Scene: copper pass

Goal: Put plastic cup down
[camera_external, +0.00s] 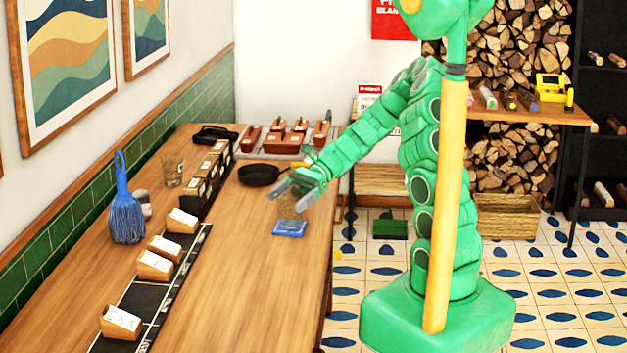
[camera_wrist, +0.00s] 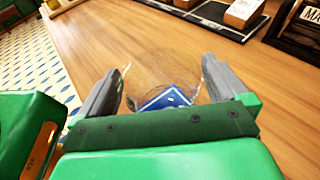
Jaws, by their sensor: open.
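The clear plastic cup (camera_external: 290,205) stands on the wooden counter near its right edge, just behind a small blue square item (camera_external: 289,228). In the wrist view the see-through cup (camera_wrist: 165,82) shows between my two fingers, with the blue item (camera_wrist: 166,99) visible through or beside it. My gripper (camera_external: 292,190) is open at the cup, its fingers on either side. The cup's transparency makes its outline faint, and I cannot tell whether a finger touches it.
A black round dish (camera_external: 259,174) lies behind my gripper. Another clear cup (camera_external: 173,171) stands by the wall near a blue brush (camera_external: 126,208). Card holders (camera_external: 155,265) line a black mat. The counter's front middle (camera_external: 240,290) is clear.

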